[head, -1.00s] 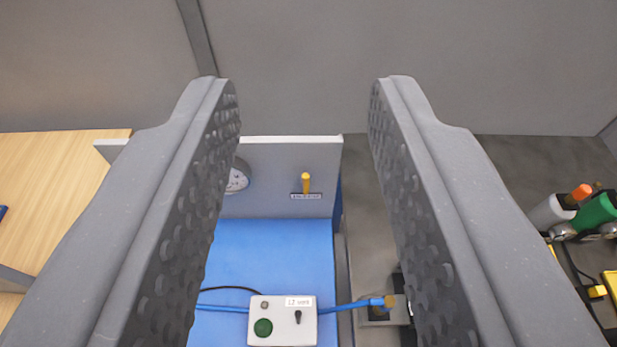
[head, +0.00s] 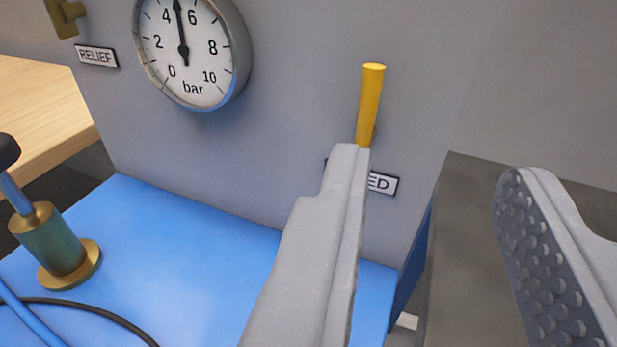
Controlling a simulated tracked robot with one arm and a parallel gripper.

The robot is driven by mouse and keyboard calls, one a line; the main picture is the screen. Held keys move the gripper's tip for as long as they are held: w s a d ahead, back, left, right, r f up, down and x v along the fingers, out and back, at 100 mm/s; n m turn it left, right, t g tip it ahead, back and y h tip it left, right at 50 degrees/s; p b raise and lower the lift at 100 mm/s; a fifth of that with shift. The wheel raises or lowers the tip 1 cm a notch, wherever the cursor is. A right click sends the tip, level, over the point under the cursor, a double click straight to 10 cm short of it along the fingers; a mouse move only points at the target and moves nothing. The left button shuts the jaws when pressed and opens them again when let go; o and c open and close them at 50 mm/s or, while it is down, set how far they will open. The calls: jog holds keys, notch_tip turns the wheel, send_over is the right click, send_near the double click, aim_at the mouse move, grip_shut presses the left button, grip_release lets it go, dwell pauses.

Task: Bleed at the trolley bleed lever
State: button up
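The bleed lever (head: 370,103) is a yellow rod standing nearly upright on the grey panel (head: 290,140) of the blue trolley. Its label (head: 383,183) sits just below and is partly covered, showing only "ED". My gripper (head: 428,165) is open and empty. Its left finger stands in front of the lever's lower end and hides it; I cannot tell whether they touch. The right finger is well to the right, past the panel's edge. The lever is not between the fingers. The pressure gauge (head: 195,65) on the panel reads about 5 bar.
A brass relief fitting (head: 65,15) with a "RELIEF" label (head: 97,56) is at upper left. A green and brass cylinder (head: 58,245) stands on the blue trolley top (head: 190,260), with hoses beside it. A wooden surface (head: 40,110) lies at far left.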

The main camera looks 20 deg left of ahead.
aim_at(373, 92)
jog(key=shift+y, duration=0.5)
jog(key=w+a+f, duration=0.1)
jog(key=w, duration=0.3)
jog(key=w+a+b, duration=0.1)
jog(key=w, duration=0.3)
jog(key=w+a+f+b, duration=0.1)
jog(key=w+a, duration=0.1)
jog(key=w, duration=0.3)
jog(key=shift+f, duration=0.35)
grip_shut()
jog(key=shift+d, duration=0.1)
